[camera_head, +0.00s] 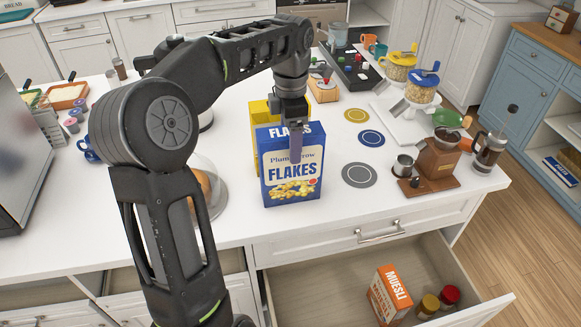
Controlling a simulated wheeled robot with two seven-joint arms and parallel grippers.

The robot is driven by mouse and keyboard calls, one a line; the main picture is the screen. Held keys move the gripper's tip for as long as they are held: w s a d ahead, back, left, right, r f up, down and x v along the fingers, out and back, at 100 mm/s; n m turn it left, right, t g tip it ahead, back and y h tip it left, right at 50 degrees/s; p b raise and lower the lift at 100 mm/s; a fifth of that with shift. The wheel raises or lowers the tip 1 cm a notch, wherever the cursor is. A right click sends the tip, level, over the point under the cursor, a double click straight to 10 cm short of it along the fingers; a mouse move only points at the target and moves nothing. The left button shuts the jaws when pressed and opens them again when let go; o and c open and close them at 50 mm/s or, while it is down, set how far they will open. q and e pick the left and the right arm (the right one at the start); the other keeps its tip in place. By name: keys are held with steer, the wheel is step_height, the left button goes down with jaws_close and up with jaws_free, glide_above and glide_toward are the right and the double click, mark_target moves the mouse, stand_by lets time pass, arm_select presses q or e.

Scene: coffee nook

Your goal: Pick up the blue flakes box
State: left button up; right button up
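The blue flakes box (280,183) stands upright on the white counter near its front edge, with its printed face toward me. My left gripper (295,150) points down over the right part of the box top. One finger lies in front of the printed face; the other finger is hidden behind the box. I cannot tell whether the fingers press on the box or stand apart from it. My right gripper is not in view.
A yellow box (257,112) stands close behind the flakes box. A glass dome (207,188) is to the left. Coasters (359,175) and a wooden coffee grinder (438,160) are to the right. Below, an open drawer (330,290) holds an orange muesli box (390,296) and jars.

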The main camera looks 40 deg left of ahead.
mark_target(290, 167)
arm_select(q)
step_height(290, 167, down, 5)
steer(key=shift+f+p, duration=0.1)
steer(key=shift+p, duration=0.3)
steer(key=shift+c, duration=0.4)
jaws_close()
stand_by(0.6)
